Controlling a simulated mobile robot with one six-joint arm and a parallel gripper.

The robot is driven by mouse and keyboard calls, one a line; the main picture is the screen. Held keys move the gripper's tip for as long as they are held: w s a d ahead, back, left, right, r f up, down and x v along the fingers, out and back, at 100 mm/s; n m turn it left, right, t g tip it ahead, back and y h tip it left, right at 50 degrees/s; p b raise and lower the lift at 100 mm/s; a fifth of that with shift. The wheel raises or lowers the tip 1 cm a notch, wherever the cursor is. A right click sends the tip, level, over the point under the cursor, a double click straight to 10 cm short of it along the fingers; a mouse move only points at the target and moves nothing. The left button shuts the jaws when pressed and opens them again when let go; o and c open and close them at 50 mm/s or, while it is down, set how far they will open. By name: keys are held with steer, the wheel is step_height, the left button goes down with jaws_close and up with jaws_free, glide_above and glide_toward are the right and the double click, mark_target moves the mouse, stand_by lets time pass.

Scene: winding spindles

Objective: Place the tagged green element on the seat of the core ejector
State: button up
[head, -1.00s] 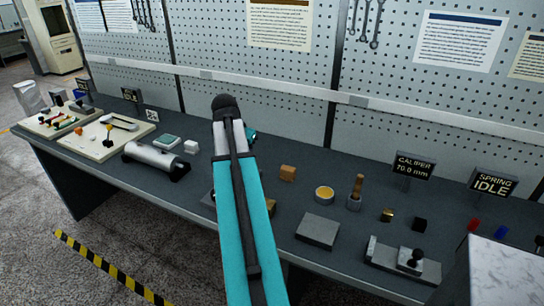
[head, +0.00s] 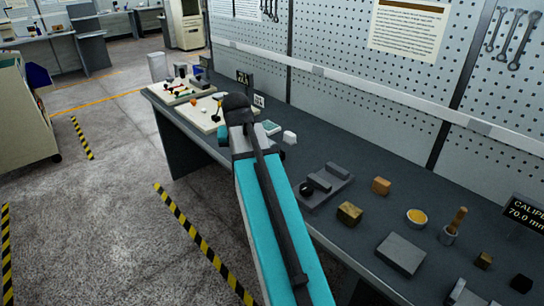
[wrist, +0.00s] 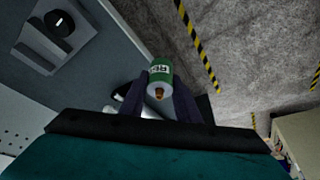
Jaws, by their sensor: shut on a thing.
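In the wrist view the green element (wrist: 161,72) is a small cylinder with a white printed tag and a brownish tip at its near end. My gripper (wrist: 158,90) is shut on it, one dark finger on each side. The element is held over the table's edge area, with floor visible beyond. In the head view my arm hides the gripper and the element. I cannot tell for sure which fixture is the core ejector. Cream boards with small coloured parts (head: 207,112) stand at the table's far end, partly behind my arm.
A grey fixture with a black knob (head: 325,187), a brass block (head: 349,213), an orange-brown block (head: 381,186), a yellow-topped cup (head: 416,217) and a grey slab (head: 401,254) stand on the dark table. A pegboard wall rises behind. Open floor lies left.

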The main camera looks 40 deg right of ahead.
steer(key=w+a+r+n+t+y, duration=0.1)
steer(key=a+n, duration=0.6)
steer(key=a, duration=1.8)
steer(key=shift+w+a+r+n+y, duration=0.25)
steer(key=shift+w+r+y, duration=0.25)
steer(key=shift+w+y, duration=0.3)
